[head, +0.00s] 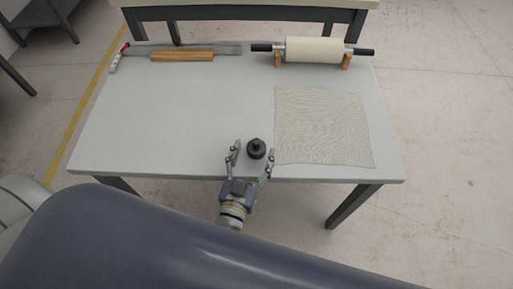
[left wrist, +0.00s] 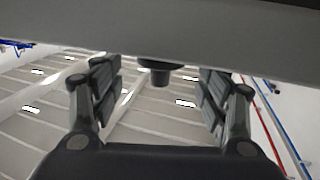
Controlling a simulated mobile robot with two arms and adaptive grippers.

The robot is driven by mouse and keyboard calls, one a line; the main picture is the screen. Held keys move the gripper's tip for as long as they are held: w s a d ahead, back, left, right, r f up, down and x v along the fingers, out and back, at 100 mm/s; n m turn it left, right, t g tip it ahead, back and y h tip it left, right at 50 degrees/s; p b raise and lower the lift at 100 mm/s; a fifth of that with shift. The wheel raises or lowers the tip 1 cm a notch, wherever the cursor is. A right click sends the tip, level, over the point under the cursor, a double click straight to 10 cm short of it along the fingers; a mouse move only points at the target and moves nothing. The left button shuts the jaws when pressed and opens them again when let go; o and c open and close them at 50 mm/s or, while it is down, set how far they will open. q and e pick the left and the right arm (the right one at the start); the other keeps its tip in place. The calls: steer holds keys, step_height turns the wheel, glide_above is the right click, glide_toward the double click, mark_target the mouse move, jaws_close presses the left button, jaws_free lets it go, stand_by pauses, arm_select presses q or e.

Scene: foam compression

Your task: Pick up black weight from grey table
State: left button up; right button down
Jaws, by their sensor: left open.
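The black weight (head: 256,149), a short dark cylinder with a knob on top, stands on the grey table (head: 170,110) near its front edge, left of the cloth. My left gripper (head: 252,160) is open at the front edge, with its two fingers on either side of the weight and its palm short of it. In the left wrist view the weight (left wrist: 160,77) shows between the spread fingers, partly cut off by the grey table edge (left wrist: 160,30). Whether a finger touches it is not clear. My right gripper is not in view.
A beige cloth (head: 325,125) lies flat to the right of the weight. At the back are a roller (head: 313,50) on wooden supports, a wooden block (head: 182,55) with a grey strip, and a red-and-white tool (head: 119,58). The table's left and middle are clear.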

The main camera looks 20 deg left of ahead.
mark_target(255, 147)
arm_select(q)
steer(key=w, duration=0.3)
steer(key=shift+w+b, duration=0.4)
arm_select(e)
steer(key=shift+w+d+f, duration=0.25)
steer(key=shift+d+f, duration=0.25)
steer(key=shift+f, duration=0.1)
arm_select(q)
steer(key=c, duration=1.4)
steer(key=shift+a+r, duration=0.1)
steer(key=shift+r, duration=0.05)
jaws_close()
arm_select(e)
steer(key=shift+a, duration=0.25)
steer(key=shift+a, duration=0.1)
